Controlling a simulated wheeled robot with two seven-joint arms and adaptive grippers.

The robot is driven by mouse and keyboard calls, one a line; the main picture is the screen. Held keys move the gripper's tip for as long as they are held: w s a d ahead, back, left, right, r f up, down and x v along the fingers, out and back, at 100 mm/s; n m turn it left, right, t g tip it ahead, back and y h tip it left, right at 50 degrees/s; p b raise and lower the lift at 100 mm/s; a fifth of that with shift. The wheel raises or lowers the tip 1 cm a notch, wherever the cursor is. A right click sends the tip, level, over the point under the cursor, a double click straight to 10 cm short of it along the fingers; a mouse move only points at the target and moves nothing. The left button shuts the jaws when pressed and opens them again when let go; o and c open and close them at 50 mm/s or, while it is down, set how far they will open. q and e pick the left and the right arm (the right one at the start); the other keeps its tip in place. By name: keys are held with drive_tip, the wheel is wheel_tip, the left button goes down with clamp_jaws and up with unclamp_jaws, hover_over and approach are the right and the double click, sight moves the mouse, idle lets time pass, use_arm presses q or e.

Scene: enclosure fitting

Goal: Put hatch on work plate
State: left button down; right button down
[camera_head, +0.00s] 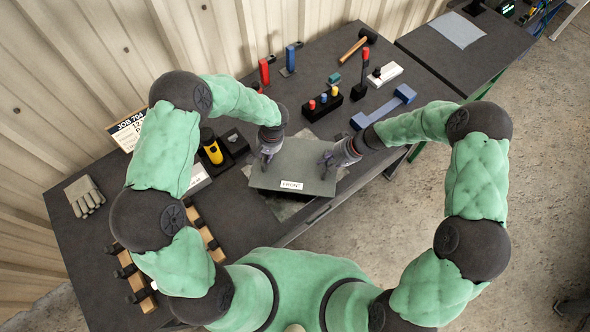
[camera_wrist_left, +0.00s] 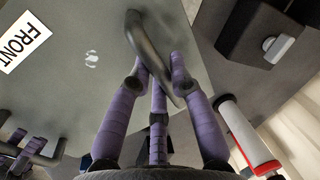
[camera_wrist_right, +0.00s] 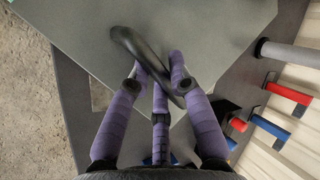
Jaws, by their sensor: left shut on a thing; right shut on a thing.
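The hatch (camera_head: 297,162) is a grey rectangular panel with a white FRONT label (camera_head: 291,185) along its near edge. It has a dark curved handle toward each end. My left gripper (camera_head: 266,158) is shut on the left handle (camera_wrist_left: 137,38), and my right gripper (camera_head: 329,161) is shut on the right handle (camera_wrist_right: 128,42). The hatch also shows in the left wrist view (camera_wrist_left: 75,90) and the right wrist view (camera_wrist_right: 200,30). The work plate (camera_head: 284,208) appears as a lighter grey sheet partly hidden under the hatch; I cannot tell whether they touch.
A black block with coloured knobs (camera_head: 322,103), a blue bracket (camera_head: 383,107) and a hammer (camera_head: 357,44) lie behind the hatch. A yellow-and-black tool (camera_head: 213,152) stands to the left. Gloves (camera_head: 84,196) lie at the far left. The front table edge is close.

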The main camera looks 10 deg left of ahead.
use_arm(q)
drive_tip(key=shift+f, duration=0.2)
use_arm(e)
drive_tip(key=shift+s+f, duration=0.1)
drive_tip(key=shift+f, duration=0.1)
